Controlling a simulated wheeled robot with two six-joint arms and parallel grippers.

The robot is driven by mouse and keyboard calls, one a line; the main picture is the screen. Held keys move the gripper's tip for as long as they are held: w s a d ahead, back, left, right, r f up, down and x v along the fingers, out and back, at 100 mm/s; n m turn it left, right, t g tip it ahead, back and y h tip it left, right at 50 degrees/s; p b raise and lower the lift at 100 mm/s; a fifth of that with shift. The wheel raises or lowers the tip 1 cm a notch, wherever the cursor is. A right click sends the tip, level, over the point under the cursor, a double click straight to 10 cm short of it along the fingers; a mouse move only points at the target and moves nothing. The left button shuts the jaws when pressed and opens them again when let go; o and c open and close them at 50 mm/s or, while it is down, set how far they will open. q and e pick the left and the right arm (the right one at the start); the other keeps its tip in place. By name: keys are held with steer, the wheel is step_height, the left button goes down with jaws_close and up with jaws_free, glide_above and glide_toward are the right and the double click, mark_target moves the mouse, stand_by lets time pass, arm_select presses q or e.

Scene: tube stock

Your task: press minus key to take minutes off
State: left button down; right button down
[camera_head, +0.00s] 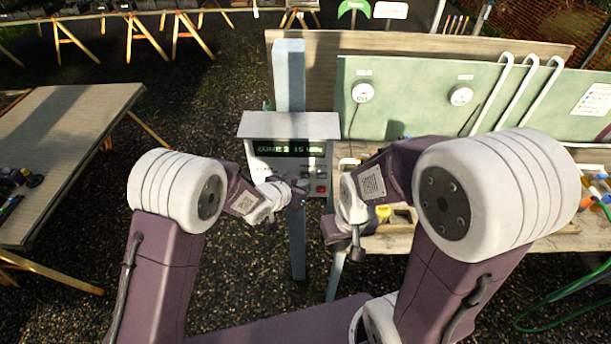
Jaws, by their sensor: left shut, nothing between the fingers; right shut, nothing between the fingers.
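A white control box (262,130) is mounted on a grey post in the middle of the head view. Its dark display shows green text, too small to read surely. Keys sit on its lower front, with a red one (321,188) at the right; the minus key cannot be told apart. My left gripper (301,193) is shut and empty, in front of the lower part of the box, left of the red key. It hides part of the key area, and I cannot tell whether it touches. My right gripper (357,256) is shut and empty, lower and to the right.
A wooden workbench (420,240) with a green back panel (415,100) stands at the right. A grey table (70,120) stands at the left. Gravel ground lies open between them. A green hose lies at the lower right.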

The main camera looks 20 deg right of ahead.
arm_select(q)
steer(key=shift+w, duration=0.15)
steer(key=shift+w+d, duration=0.1)
steer(key=shift+w, duration=0.2)
steer(key=shift+w+d+p, duration=0.15)
steer(key=shift+w+p, duration=0.2)
stand_by(1.0)
steer(key=shift+s, duration=0.15)
steer(key=shift+s+a+b, duration=0.2)
steer(key=shift+s+b, duration=0.2)
steer(key=shift+s, duration=0.25)
